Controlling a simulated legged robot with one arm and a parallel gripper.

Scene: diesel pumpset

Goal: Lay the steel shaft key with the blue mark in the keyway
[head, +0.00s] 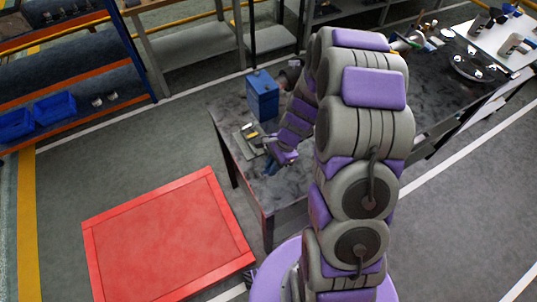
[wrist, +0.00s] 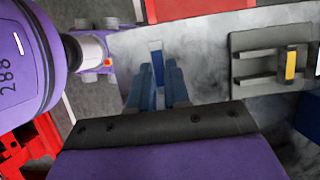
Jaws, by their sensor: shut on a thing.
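My gripper (head: 271,166) is low over the near left part of the dark grey bench in the head view. In the wrist view its two blue fingers (wrist: 158,82) are shut on a slim key with blue on it (wrist: 156,58), whose end sticks out past the fingertips. A grey holder (wrist: 243,42) lies on the bench to the right, apart from the fingers. A piece with a yellow mark (wrist: 290,65) sits in it. The holder also shows in the head view (head: 240,140), beyond my gripper. I cannot make out the keyway in either view.
A blue box (head: 262,100) stands on the bench (head: 224,112) beyond the holder. A red floor panel (head: 165,235) lies to the left. Shelving with blue bins (head: 53,107) is at the far left.

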